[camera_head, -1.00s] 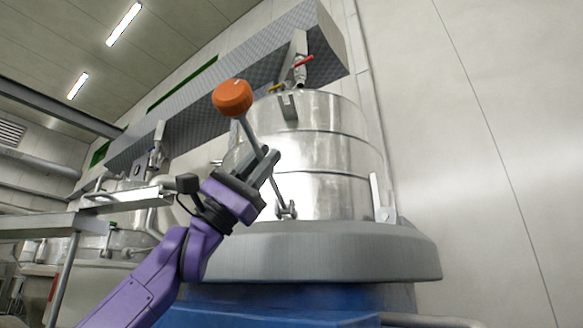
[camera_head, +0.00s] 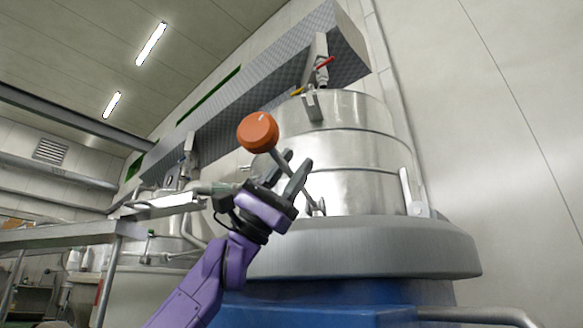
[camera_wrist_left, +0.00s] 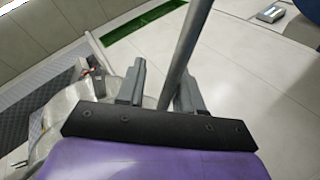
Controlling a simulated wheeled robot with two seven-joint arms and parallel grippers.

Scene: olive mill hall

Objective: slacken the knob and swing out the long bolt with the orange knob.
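The orange knob (camera_head: 257,133) sits on the end of the long grey bolt (camera_head: 311,194). The bolt leans outward to the left, away from the shiny steel drum (camera_head: 350,160), with its foot at a small pivot (camera_head: 319,208) low on the drum wall. A forked lug (camera_head: 313,105) on the drum's upper rim is empty. My left gripper (camera_head: 290,172) is open, with its fingers on either side of the bolt shaft below the knob. In the left wrist view the shaft (camera_wrist_left: 190,45) passes between the spread fingers, nearer the right one. My right gripper is not in view.
A wide grey rim (camera_head: 370,250) and a blue base (camera_head: 320,300) lie below the drum. A grey post with a red handle (camera_head: 325,63) stands above it. A metal platform (camera_head: 60,236) is at left. The wall at right is bare.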

